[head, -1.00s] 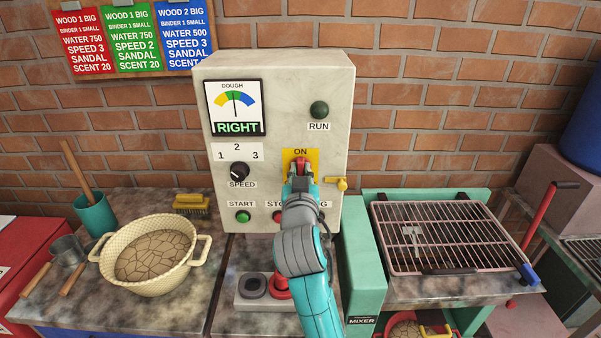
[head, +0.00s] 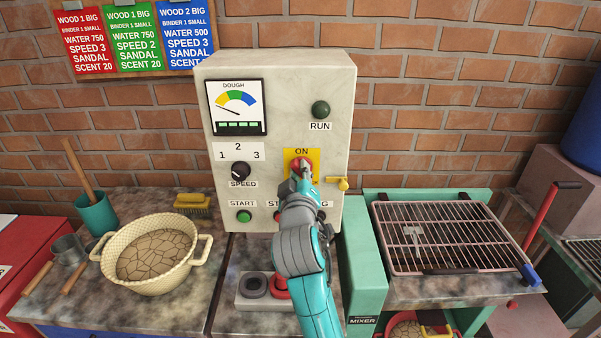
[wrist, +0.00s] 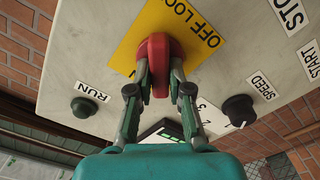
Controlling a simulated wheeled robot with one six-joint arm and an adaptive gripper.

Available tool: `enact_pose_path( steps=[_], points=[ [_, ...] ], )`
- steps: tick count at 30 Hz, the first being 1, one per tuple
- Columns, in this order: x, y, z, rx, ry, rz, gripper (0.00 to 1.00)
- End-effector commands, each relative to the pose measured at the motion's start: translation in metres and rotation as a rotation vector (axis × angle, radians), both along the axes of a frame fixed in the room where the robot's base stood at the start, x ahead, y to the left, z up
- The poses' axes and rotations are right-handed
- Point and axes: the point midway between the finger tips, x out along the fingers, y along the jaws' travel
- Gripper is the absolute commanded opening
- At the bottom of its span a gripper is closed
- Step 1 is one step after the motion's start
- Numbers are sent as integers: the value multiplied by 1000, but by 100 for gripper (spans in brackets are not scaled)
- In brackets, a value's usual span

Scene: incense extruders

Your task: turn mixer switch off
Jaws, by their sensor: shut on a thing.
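The mixer switch is a red knob (head: 298,165) on a yellow plate (head: 290,154) marked ON at its top, on the front of the pale control box (head: 275,75). In the wrist view, the red knob (wrist: 158,46) fills the space between the fingertips, and OFF LOCK is legible on the plate (wrist: 197,25). My gripper (head: 305,178) is shut on the red knob, with one finger on each side in the wrist view (wrist: 160,84). My arm hides the plate's lower part in the head view.
The box has a dough gauge (head: 236,98), a dark green run lamp (head: 321,109), a speed knob (head: 241,171) and a green start button (head: 244,216).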

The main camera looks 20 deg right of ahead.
Motion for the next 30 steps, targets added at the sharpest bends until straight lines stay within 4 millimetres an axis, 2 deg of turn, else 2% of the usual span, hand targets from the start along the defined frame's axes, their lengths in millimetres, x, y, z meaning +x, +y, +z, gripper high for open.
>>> enact_pose_path(
  steps=[18,30],
  points=[
    [1,3,-4,-544,177,1,0],
    [1,3,-5,-771,251,2,0]
  ],
)
